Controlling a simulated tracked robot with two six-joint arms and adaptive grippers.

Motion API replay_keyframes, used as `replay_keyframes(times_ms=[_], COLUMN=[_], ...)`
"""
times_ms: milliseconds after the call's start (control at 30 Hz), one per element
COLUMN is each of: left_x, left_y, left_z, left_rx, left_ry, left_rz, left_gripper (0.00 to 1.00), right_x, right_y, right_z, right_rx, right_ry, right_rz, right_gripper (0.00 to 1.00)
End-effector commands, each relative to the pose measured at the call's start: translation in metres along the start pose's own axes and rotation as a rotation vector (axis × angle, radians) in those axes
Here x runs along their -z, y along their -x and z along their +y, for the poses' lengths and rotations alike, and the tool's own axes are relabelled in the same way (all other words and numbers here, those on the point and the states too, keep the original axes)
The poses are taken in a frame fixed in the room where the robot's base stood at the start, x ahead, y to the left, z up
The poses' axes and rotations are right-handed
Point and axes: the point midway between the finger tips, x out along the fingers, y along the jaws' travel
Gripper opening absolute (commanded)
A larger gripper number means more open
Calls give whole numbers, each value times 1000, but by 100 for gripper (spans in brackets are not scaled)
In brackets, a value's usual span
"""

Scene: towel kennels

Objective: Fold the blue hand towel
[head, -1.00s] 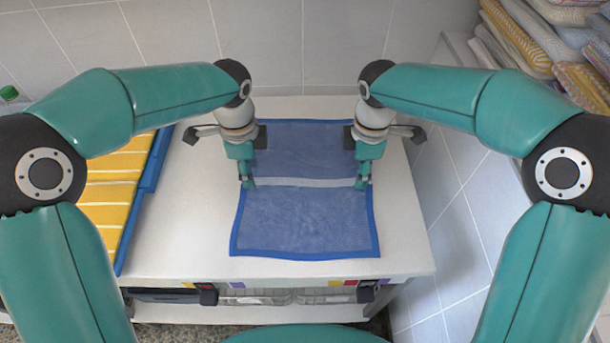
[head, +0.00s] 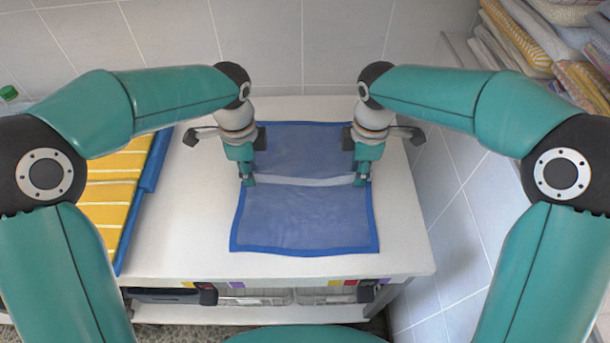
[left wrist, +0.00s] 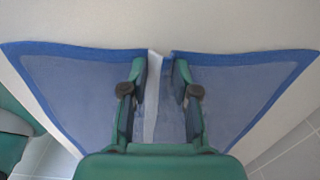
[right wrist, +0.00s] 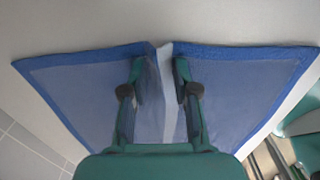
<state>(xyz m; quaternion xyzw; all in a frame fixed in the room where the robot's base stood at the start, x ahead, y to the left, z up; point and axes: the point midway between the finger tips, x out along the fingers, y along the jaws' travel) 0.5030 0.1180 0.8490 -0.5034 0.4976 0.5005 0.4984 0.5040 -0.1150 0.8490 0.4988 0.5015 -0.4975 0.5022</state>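The blue hand towel (head: 303,221) lies spread on the white table, with darker blue borders and a pale stripe (head: 305,181) across its middle. My left gripper (head: 248,181) is down at the left end of the stripe, and my right gripper (head: 361,181) is at its right end. In the left wrist view the fingers (left wrist: 160,72) stand apart with towel edge and stripe bunched between them. The right wrist view shows the same, with a raised ridge of cloth between the parted fingers (right wrist: 160,70). The arms hide parts of the towel's far half.
A yellow-striped cloth (head: 110,195) with a blue edge lies at the left of the table (head: 180,235). Folded textiles (head: 545,40) are stacked at the back right. Tiled walls stand behind and to the right. The tabletop around the towel is clear.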

Motion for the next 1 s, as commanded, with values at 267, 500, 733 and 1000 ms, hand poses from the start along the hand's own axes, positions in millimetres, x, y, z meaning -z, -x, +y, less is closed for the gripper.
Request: replay_keyframes(times_ms=[267, 500, 733, 1000], left_x=[0, 0, 1, 1], left_y=[-3, -4, -5, -2], left_z=[1, 1, 1, 2], left_rx=[-5, -6, -7, -8], left_ry=[-1, -2, -3, -3], left_rz=[-2, -2, -2, -2], left_gripper=[1, 0, 0, 0], right_x=[0, -1, -2, -2], right_y=[-3, -4, -4, -1], right_z=[-1, -1, -1, -1], right_rx=[4, 5, 5, 6], right_ry=[0, 0, -2, -2], right_rz=[-1, -2, -2, -3], right_gripper=[1, 0, 0, 0])
